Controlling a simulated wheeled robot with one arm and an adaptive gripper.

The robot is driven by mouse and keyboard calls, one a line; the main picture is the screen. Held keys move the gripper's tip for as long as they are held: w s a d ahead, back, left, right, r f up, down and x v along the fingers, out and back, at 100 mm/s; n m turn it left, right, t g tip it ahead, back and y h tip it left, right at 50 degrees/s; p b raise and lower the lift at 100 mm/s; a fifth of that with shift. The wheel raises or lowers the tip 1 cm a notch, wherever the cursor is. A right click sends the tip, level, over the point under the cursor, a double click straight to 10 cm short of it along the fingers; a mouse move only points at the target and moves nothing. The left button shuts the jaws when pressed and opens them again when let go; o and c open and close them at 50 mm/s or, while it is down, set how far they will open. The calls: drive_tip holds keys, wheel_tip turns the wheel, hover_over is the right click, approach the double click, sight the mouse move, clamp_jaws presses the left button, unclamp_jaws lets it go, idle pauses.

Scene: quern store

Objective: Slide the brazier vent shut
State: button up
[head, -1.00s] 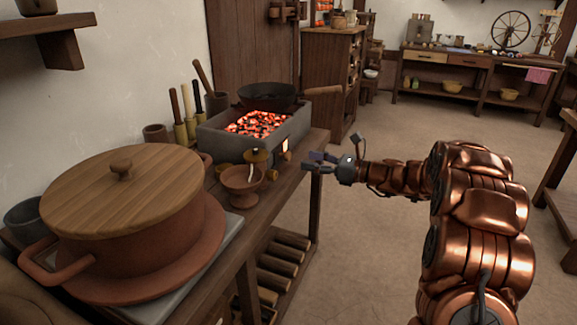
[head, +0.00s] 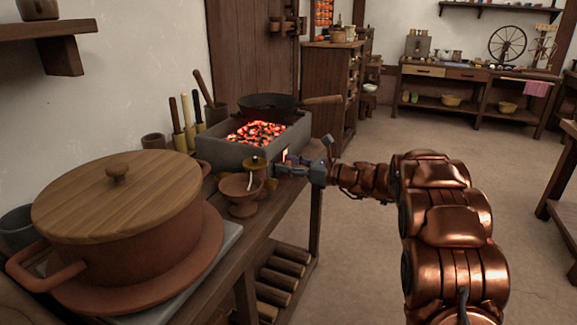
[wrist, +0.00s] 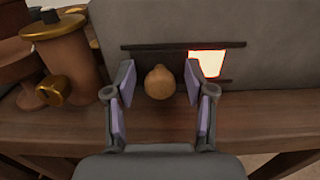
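The brazier (head: 225,152) is a grey stone box of glowing coals on the bench. A glowing vent opening (wrist: 207,63) shows at the right end of the rails, partly uncovered. A round wooden knob (wrist: 159,82) stands out from the plate, left of the opening. My gripper (wrist: 157,95) is open, with one finger on each side of the knob and visible gaps to it. In the head view, my gripper (head: 284,168) is at the brazier's front and hides the knob.
A terracotta bowl (head: 241,195) and a brass-topped wooden mill (wrist: 70,50) stand close to the left of my gripper. A large lidded pot (head: 120,230) fills the near bench. A pan (head: 270,105) sits over the brazier.

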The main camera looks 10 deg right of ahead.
clamp_jaws()
idle(0.4)
